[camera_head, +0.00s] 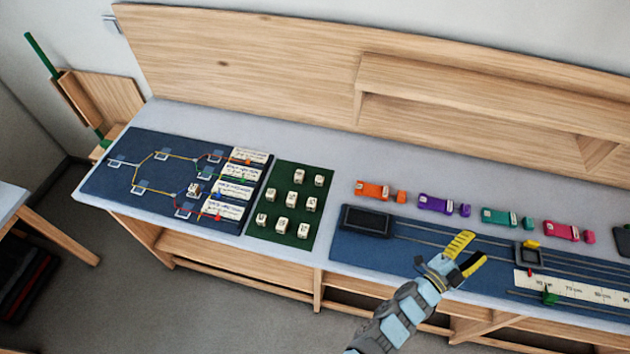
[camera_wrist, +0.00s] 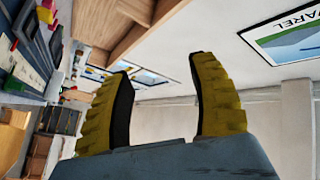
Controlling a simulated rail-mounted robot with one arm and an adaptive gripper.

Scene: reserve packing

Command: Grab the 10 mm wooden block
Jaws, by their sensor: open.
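Several small pale wooden blocks (camera_head: 293,204) with dark markings stand in rows on a green mat (camera_head: 267,230). Another pale block (camera_head: 193,189) sits on the dark board to the left. The markings are too small to read, so I cannot tell which block is the 10 mm one. My gripper (camera_head: 476,247) has yellow fingers, spread apart and empty. It is above the blue rail board, well to the right of the green mat. In the wrist view my gripper (camera_wrist: 160,66) points toward the wall and ceiling, with no block between its fingers.
The dark diagram board (camera_head: 128,180) with cards lies left of the mat. A wooden back panel (camera_head: 250,65) rises behind.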

